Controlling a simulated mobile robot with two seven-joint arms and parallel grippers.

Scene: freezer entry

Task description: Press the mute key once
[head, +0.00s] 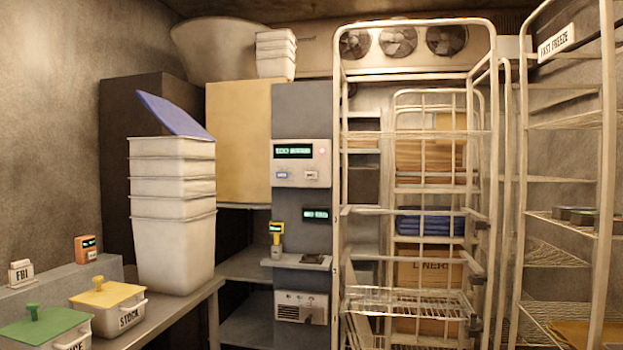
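A grey-white control panel (301,177) is fixed to the front of the dark grey column in the middle of the head view. It has a lit green display (293,151) and a small reddish light (322,151) at its right. Below the display are two small labelled keys, a left key (282,175) with bluish lettering and a right key (311,175) with dark lettering. The lettering is too small to tell which one is the mute key. Neither of my grippers is in view, and nothing touches the panel.
A tall wire rack (415,210) stands close to the panel's right. Stacked white bins (173,225) with a tilted blue lid (175,115) stand on the left counter (160,325). A second display (316,214) and a small shelf (296,262) lie below the panel.

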